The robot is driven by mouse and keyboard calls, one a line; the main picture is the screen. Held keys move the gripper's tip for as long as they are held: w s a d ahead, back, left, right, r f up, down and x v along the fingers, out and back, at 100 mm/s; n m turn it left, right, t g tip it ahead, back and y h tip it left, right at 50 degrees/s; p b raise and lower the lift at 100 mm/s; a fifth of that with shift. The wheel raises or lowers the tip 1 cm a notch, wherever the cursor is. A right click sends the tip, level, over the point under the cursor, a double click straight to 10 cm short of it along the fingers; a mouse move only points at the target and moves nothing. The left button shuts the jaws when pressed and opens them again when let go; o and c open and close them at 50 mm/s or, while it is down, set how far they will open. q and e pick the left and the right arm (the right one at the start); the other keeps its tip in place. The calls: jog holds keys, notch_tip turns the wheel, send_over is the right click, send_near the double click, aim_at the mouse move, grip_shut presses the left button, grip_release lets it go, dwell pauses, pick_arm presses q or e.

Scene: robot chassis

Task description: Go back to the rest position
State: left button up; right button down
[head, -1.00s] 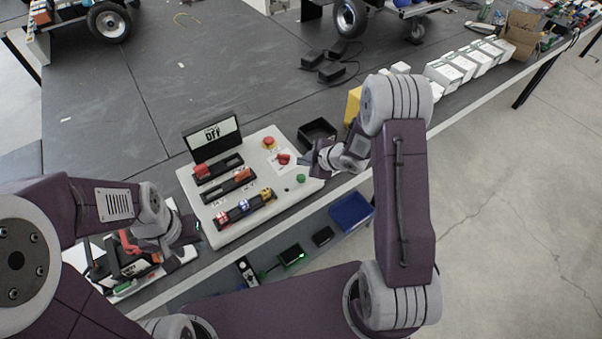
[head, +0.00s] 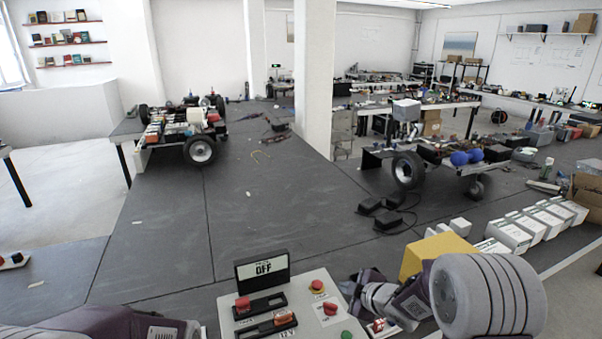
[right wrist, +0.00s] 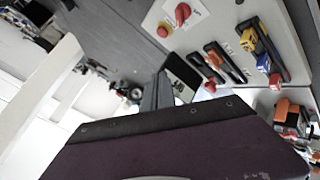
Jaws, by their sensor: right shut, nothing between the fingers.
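My right arm (head: 488,297) comes in at the lower right of the head view, with its wrist and gripper (head: 350,292) reaching left beside the control panel (head: 320,285). In the right wrist view the gripper fingers (right wrist: 160,92) are together, with nothing between them. The panel has a small screen reading OFF (head: 262,268), red knobs (head: 330,309) and a green button (head: 346,335). A part of my left arm (head: 100,324) shows at the bottom left; its gripper is out of the head view.
A yellow block (head: 432,254) and a row of white boxes (head: 508,234) stand on the right of the dark table (head: 250,215). Black boxes with cables (head: 380,210) lie before a wheeled chassis (head: 440,158). Another chassis (head: 185,128) stands back left. The table's middle is clear.

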pick_arm(q)
jog(key=shift+s+a, duration=0.1)
pick_arm(e)
jog(key=s+d+f+m+g+h, duration=0.2)
jog(key=s+m+g, duration=0.2)
jog(key=s+m, duration=0.3)
jog(key=s+d+f+m+g+h, duration=0.1)
jog(key=s+m+g, duration=0.3)
jog(key=s, duration=1.4)
jog(key=d+m+h, duration=0.1)
jog(key=m, duration=0.3)
jog(key=shift+s+f, duration=0.2)
jog(key=shift+f, duration=0.2)
pick_arm(q)
jog(key=shift+s, duration=0.1)
pick_arm(e)
jog(key=shift+d, duration=0.15)
jog(key=shift+w, duration=0.1)
